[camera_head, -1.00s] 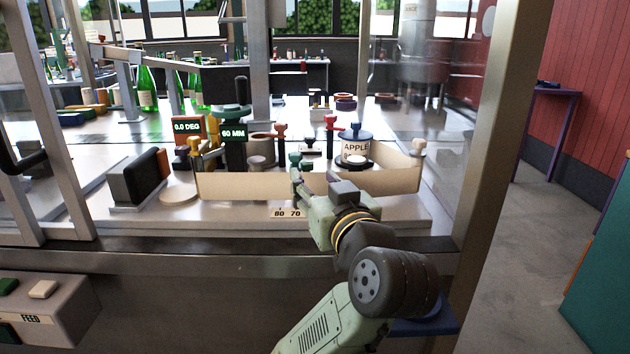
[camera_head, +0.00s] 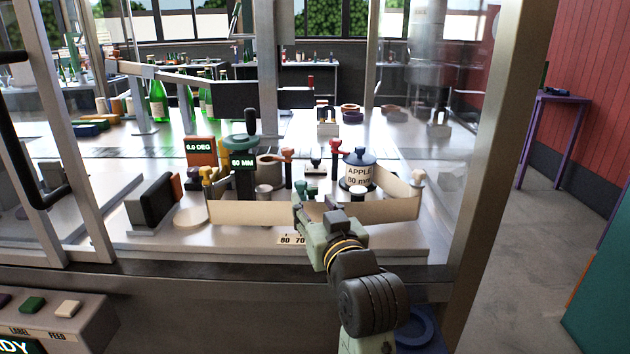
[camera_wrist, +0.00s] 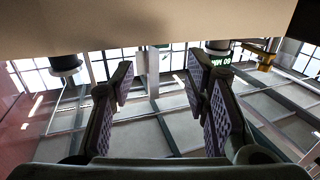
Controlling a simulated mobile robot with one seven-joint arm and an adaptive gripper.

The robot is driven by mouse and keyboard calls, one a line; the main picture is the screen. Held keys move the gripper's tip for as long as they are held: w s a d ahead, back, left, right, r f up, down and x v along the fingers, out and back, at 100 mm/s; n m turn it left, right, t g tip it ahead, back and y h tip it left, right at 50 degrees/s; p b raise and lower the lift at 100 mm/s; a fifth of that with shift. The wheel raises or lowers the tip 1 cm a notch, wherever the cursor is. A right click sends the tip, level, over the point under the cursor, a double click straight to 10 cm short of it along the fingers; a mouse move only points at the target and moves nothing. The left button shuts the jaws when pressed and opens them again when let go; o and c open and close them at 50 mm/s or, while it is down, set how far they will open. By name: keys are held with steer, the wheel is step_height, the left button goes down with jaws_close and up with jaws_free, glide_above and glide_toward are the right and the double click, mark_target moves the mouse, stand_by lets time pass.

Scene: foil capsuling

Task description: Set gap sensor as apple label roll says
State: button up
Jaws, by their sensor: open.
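The apple label roll (camera_head: 360,172) stands behind the cream web at the right, blue knob on top; its label reads "APPLE 80 mm". A green-lit display (camera_head: 243,162) on a dark post reads what looks like "60 MM". A small scale strip (camera_head: 291,240) on the front edge shows 80 and 70; my arm covers its right part. I cannot pick out the gap sensor with certainty. My gripper (camera_head: 318,208) is in front of the web. In the wrist view, my gripper (camera_wrist: 162,95) has its padded fingers apart with nothing between them.
The cream web (camera_head: 250,214) runs between posts across the front. An orange display (camera_head: 201,150) reads 0.0 DEG. Red-knobbed (camera_head: 335,148) and yellow (camera_head: 207,177) posts stand close by. A metal frame post (camera_head: 500,130) bounds the right; a button panel (camera_head: 55,315) is at lower left.

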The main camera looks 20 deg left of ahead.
mark_target(302, 186)
steer(key=p+x, duration=0.2)
steer(key=x, duration=0.7)
steer(key=shift+c, duration=0.3)
jaws_close()
steer(key=shift+a, duration=0.1)
